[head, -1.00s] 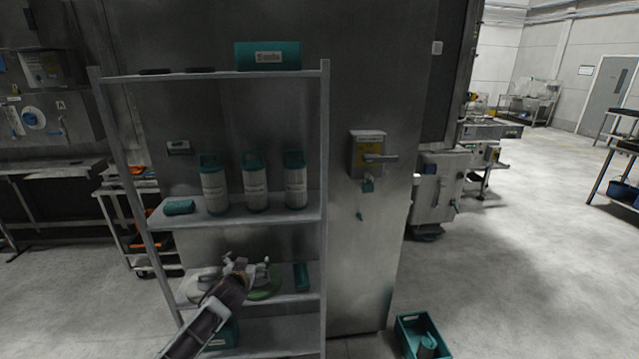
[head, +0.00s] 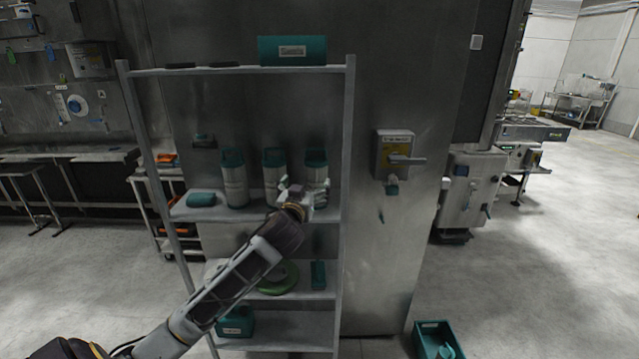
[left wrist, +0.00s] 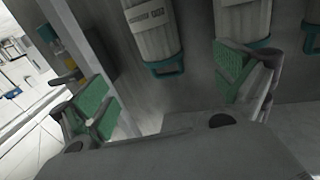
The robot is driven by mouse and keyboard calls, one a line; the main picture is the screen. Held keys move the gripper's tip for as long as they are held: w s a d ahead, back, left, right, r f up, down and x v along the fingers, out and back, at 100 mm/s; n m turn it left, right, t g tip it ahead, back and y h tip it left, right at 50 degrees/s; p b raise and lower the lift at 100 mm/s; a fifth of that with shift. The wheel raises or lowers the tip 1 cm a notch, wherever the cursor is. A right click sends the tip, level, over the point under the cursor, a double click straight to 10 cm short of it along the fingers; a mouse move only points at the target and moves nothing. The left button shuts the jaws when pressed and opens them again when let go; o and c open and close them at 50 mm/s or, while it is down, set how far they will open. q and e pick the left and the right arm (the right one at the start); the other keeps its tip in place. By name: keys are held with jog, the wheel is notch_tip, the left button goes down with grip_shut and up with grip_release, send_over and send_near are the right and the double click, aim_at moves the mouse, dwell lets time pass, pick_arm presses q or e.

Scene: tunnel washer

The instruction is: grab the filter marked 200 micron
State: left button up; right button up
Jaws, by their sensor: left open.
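Three white cylindrical filters with teal caps stand in a row on the shelf: a left filter (head: 234,178), a middle filter (head: 274,172) and a right filter (head: 317,168). My right gripper is not in view.
The grey rack's shelf (head: 215,211) also holds a small teal block (head: 201,199). A teal box (head: 292,50) is on top. A green disc (head: 279,279) lies on the shelf below. A teal crate (head: 437,338) is on the floor at right.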

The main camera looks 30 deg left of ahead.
aim_at(314, 173)
pick_arm(q)
jog(key=shift+w, duration=0.15)
jog(key=shift+p+x, duration=0.85)
jog(key=shift+x, duration=3.35)
jog(key=shift+f, duration=0.1)
jog(key=shift+w, duration=0.1)
jog(key=shift+p+x, duration=0.55)
jog(key=shift+x, duration=0.6)
jog(key=shift+p+x, duration=0.35)
jog(key=shift+x, duration=1)
jog(key=shift+a+f, duration=0.1)
jog(key=c, duration=1.7)
